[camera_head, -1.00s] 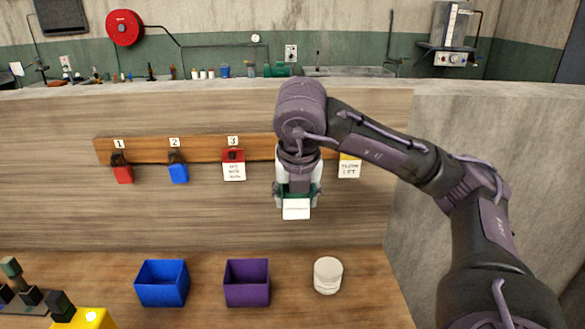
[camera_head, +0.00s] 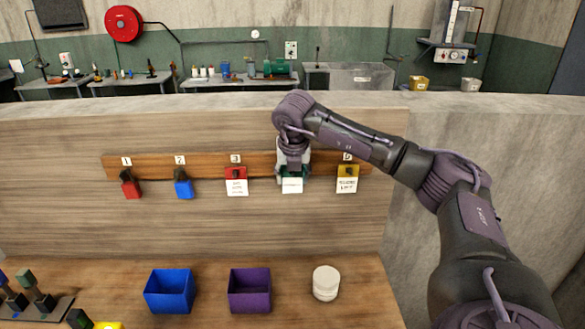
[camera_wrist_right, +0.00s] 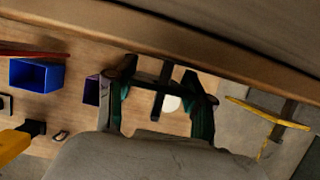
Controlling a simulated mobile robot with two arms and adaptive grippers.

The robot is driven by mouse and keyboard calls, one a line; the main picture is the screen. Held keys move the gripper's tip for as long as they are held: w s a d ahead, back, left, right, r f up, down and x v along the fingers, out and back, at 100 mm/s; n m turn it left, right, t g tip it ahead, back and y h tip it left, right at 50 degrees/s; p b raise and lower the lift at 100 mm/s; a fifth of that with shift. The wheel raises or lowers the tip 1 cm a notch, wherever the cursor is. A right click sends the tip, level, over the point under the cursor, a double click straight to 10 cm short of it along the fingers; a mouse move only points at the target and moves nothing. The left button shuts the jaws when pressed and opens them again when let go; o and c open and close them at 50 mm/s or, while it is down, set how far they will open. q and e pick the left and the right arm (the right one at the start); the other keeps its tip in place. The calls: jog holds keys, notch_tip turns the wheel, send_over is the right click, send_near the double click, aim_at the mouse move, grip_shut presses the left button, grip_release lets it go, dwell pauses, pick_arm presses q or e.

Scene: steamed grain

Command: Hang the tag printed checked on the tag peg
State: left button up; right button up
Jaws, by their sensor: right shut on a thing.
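A wooden rail (camera_head: 212,164) on the board carries numbered pegs. My right gripper (camera_head: 292,173) is at the rail between the peg marked 3 and the rightmost peg. It is shut on a tag (camera_head: 292,186) with a green top and a white lower part; its print is too small to read. The gripper hides the peg and number behind it. In the right wrist view, a dark bar (camera_wrist_right: 162,90) shows between the fingers; I cannot tell whether the tag is around it. My left gripper is not in view.
Red (camera_head: 130,188) and blue (camera_head: 183,188) padlock-like pieces hang at 1 and 2. A red-and-white tag (camera_head: 236,184) hangs at 3, a yellow-and-white one (camera_head: 347,181) at the right. Below stand a blue bin (camera_head: 169,294), a purple bin (camera_head: 249,292) and a white round container (camera_head: 326,283).

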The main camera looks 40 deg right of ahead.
jog(key=shift+s, duration=0.1)
jog(key=shift+f+b, duration=0.15)
jog(key=shift+b, duration=0.15)
jog(key=o, duration=0.9)
jog(key=b+v, duration=0.1)
jog(key=v, duration=0.1)
jog(key=b+v, duration=0.2)
jog(key=v, duration=0.1)
jog(key=shift+a+b, duration=0.25)
jog(key=shift+b, duration=0.05)
send_near(290, 175)
notch_tip(290, 175, up, 3)
jog(key=s, duration=0.1)
jog(key=shift+s+a+p, duration=0.1)
jog(key=shift+a+p, duration=0.2)
jog(key=shift+p, duration=0.05)
